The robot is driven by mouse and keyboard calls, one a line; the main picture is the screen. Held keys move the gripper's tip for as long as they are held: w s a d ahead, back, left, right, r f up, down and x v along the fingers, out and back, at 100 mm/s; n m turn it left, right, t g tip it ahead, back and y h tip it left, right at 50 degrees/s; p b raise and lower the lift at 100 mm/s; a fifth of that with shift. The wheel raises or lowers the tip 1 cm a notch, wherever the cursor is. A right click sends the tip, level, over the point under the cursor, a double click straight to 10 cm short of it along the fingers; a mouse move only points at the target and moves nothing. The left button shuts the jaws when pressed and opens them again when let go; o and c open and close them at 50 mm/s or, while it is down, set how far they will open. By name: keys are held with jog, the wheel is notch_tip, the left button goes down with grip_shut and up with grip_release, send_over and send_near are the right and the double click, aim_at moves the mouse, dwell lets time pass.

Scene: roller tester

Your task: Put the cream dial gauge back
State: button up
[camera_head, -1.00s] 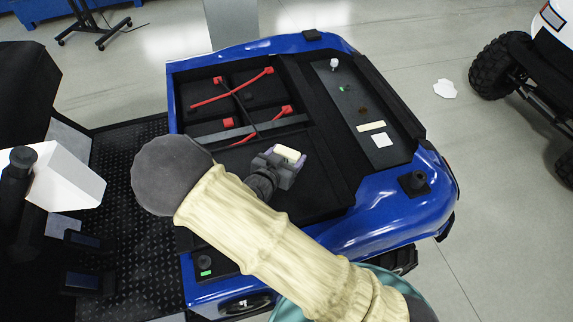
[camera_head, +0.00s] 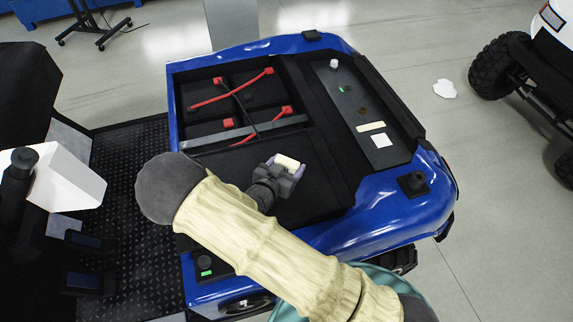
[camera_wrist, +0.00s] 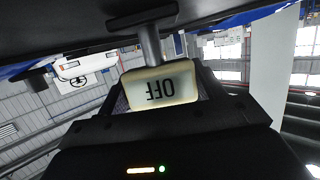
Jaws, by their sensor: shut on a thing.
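The cream dial gauge (camera_wrist: 160,87) is between the jaws of my gripper in the wrist view. Its face shows "OFF", upside down in the picture. A grey stem runs from it up toward a dark surface; whether the stem touches that surface I cannot tell. In the head view the gauge (camera_head: 287,161) is a small cream block at my gripper (camera_head: 283,168), over the black deck of the blue vehicle. My gripper is shut on the gauge. The jaws hide its sides.
A blue body (camera_head: 385,215) surrounds the deck.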

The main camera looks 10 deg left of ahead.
jog(key=shift+f, duration=0.15)
jog(key=o, duration=1.2)
jog(key=shift+r, duration=0.2)
jog(key=b+v, duration=0.2)
jog(key=v, duration=1)
